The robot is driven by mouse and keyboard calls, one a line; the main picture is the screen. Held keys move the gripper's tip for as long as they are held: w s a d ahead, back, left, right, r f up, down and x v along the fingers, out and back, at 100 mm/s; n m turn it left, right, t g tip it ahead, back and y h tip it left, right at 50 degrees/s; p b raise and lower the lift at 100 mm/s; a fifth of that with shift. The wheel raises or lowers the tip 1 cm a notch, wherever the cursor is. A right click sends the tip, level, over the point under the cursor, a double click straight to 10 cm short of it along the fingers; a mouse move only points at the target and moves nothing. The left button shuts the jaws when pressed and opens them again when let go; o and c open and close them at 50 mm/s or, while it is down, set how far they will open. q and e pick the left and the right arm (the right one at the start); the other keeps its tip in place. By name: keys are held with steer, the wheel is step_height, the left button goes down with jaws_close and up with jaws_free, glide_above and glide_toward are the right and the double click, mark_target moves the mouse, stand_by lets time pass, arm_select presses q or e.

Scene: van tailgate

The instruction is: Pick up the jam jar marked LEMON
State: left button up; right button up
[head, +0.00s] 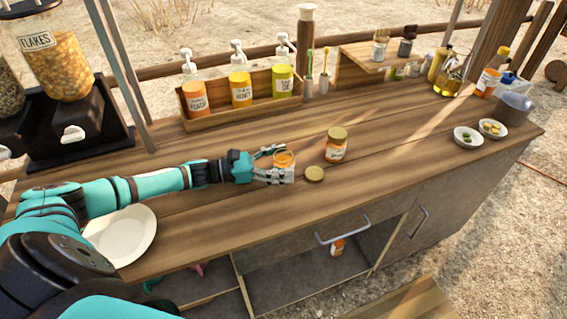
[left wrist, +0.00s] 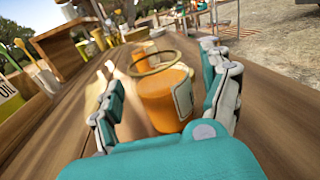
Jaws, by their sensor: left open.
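An open jar of orange jam (head: 284,160) stands on the wooden counter with no lid on. In the left wrist view this jar (left wrist: 165,98) stands between the fingers, its pale label turned to the right. My left gripper (head: 271,164) is open around it. A second jar, closed with a gold lid (head: 337,145), stands to its right and has an orange label. A loose gold lid (head: 315,173) lies flat on the counter near the open jar. Another orange jar (head: 337,247) is in the open compartment below. I cannot read LEMON on any jar. My right gripper is not in view.
A wooden rack (head: 222,114) with several pump bottles stands at the back. A white plate (head: 122,236) lies at the front left. Small bowls (head: 467,138) and bottles stand at the right. The counter right of the closed jar is clear.

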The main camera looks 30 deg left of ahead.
arm_select(q)
steer(key=shift+w+d, duration=0.2)
steer(key=shift+d, duration=0.05)
steer(key=c, duration=1.5)
steer(key=shift+c, duration=0.2)
steer(key=shift+r, duration=0.15)
